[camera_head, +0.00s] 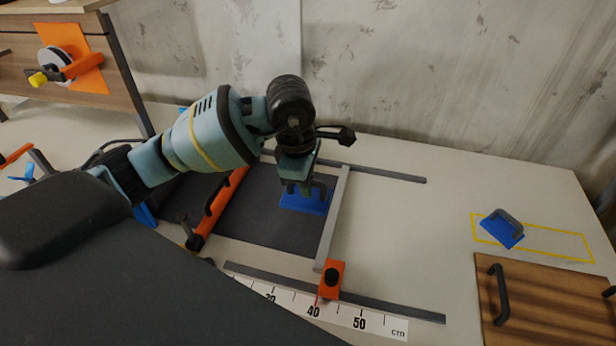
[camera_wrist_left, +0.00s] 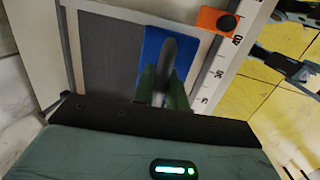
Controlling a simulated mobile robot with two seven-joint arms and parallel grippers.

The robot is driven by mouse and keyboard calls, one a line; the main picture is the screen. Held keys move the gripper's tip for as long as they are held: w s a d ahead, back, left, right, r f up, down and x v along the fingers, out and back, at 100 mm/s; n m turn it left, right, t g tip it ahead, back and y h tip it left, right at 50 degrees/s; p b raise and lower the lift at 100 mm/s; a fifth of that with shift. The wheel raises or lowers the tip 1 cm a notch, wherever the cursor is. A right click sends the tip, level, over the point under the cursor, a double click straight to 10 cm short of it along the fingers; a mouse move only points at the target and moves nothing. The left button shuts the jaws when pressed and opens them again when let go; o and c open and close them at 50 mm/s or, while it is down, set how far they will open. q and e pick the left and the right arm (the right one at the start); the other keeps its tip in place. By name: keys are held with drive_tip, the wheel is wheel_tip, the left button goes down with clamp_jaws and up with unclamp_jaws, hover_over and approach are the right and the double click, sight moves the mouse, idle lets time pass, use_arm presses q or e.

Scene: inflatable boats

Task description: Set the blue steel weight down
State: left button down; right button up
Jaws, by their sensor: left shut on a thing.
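A blue steel weight (camera_head: 305,203) with a grey handle is at the right end of the dark grey sheet (camera_head: 265,225), beside the light crossbar (camera_head: 334,218). My left gripper (camera_head: 300,184) points down and is shut on its handle. In the left wrist view the blue block (camera_wrist_left: 153,45) and its grey handle show between the green fingers of the gripper (camera_wrist_left: 164,82). Its underside is hidden, so I cannot tell whether it touches the sheet. A second blue weight (camera_head: 502,231) stands apart at the right, partly over a yellow outline. My right gripper does not show.
A ruler strip (camera_head: 340,314) and dark rail lie along the front, with an orange clamp block (camera_head: 332,279) on the crossbar. A wooden panel with black handles (camera_head: 535,300) is front right.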

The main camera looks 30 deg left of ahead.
sight(310, 206)
use_arm(q)
drive_tip(key=m, duration=0.3)
drive_tip(key=r+m, duration=0.1)
drive_tip(key=m, duration=0.1)
drive_tip(key=shift+s+d+r+h, duration=0.1)
drive_tip(key=shift+s+d+h, duration=0.2)
drive_tip(key=shift+d, duration=0.05)
drive_tip(key=m, duration=0.3)
drive_tip(key=m+g, duration=0.1)
drive_tip(key=m, duration=0.1)
drive_tip(key=shift+s+d+r, duration=0.35)
drive_tip(key=shift+s+r, duration=0.05)
drive_tip(key=m, duration=0.3)
drive_tip(key=s+m+g, duration=0.1)
drive_tip(key=m, duration=0.1)
drive_tip(key=shift+d+r+h, duration=0.3)
drive_tip(key=shift+d+r, duration=0.05)
drive_tip(key=shift+r, duration=0.05)
drive_tip(key=m, duration=0.4)
drive_tip(key=s+m, duration=0.1)
drive_tip(key=shift+d+r+m+g, duration=0.3)
drive_tip(key=shift+r+m+g, duration=0.05)
drive_tip(key=shift+m+g, duration=0.05)
drive_tip(key=shift+w+d, duration=0.1)
